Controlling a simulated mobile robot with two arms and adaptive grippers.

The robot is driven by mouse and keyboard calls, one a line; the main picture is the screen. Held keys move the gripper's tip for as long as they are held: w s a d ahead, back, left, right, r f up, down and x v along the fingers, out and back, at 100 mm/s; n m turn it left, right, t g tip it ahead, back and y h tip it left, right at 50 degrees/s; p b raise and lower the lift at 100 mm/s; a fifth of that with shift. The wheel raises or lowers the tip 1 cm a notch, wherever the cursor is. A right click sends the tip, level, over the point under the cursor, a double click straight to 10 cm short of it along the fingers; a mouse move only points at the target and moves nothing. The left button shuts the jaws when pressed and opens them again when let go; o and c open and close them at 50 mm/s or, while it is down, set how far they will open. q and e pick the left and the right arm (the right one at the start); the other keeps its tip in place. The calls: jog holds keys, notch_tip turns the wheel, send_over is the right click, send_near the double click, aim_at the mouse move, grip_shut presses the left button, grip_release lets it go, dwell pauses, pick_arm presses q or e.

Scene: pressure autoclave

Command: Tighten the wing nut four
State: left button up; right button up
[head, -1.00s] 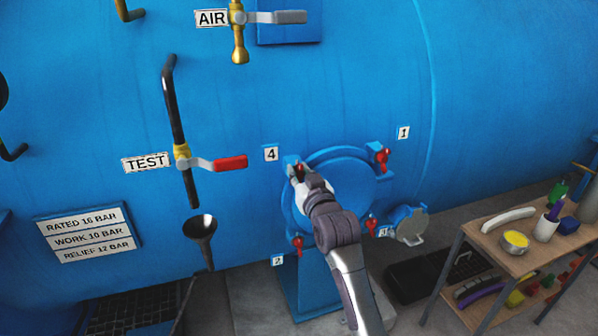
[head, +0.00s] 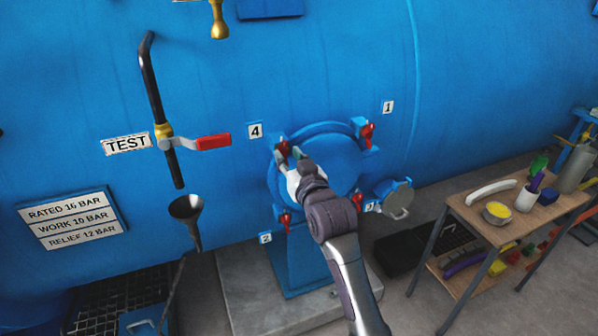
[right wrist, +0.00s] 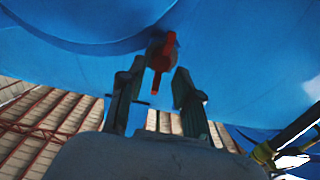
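The wing nut four (head: 283,148) is red and sits at the upper left of the round blue door (head: 335,168), below the "4" label (head: 255,131). My right gripper (head: 290,152) is at this nut and partly hides it in the head view. In the right wrist view the red nut (right wrist: 161,62) is straight ahead, with its lower wing between the tips of my right gripper (right wrist: 158,76). The two fingers are apart, with visible gaps on both sides of the wing. My left gripper is not in view.
Other red wing nuts sit at the upper right (head: 367,133), lower left (head: 286,221) and lower right of the door. A red-handled TEST valve (head: 212,142) and a black funnel (head: 187,208) are at left. A laden wooden cart (head: 470,212) stands at right.

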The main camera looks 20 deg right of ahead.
jog(key=s, duration=0.8)
jog(key=shift+s, duration=0.25)
jog(key=shift+d+f, duration=0.1)
notch_tip(320, 180, down, 34)
jog(key=s+a+n+g, duration=0.1)
jog(key=s+a+g, duration=0.15)
jog(key=g, duration=0.45)
jog(key=s+d+f+g, duration=0.1)
jog(key=s+f+g, duration=0.1)
jog(key=s+f, duration=0.7)
jog(key=s+f+g, duration=0.2)
jog(key=s+f, duration=0.4)
jog(key=f, duration=0.6)
jog(key=s+d+f+g, duration=0.1)
jog(key=s+f, duration=0.3)
jog(key=s, duration=0.6)
jog(key=s+d+f+g, duration=0.2)
jog(key=s+f, duration=0.3)
jog(key=s, duration=0.6)
jog(key=s+d+f+n+g, duration=0.1)
jog(key=s+d+f+g, duration=0.1)
jog(key=s, duration=0.8)
notch_tip(320, 180, down, 3)
jog(key=shift+s+r+g+h+b, duration=0.1)
jog(key=shift+s+g+h+b, duration=0.05)
jog(key=shift+g+h+b, duration=0.3)
